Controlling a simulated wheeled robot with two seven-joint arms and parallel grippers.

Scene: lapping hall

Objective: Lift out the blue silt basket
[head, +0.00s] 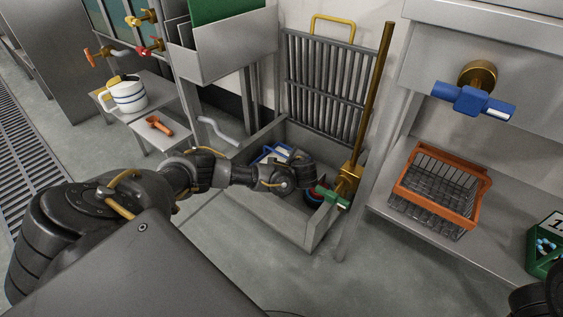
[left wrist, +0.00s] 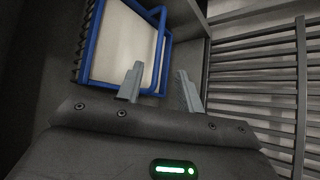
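The blue silt basket (head: 268,153) sits inside the grey metal trough (head: 238,193), partly hidden by my left arm. In the left wrist view, the blue frame of the basket (left wrist: 90,40) surrounds a pale inside, and a blue bar shows at its right side. My left gripper (head: 298,167) is over the trough, at the basket's right side. In the left wrist view, the left gripper (left wrist: 158,85) has its two fingers apart, with the blue bar appearing between the tips. I cannot tell whether they touch it.
A grey grate (head: 330,85) stands behind the trough. A brass rod (head: 376,90) with a green handle (head: 332,197) rises at its right. An orange-rimmed wire basket (head: 440,190) sits on the right shelf. A white jug (head: 128,95) stands on the left stand.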

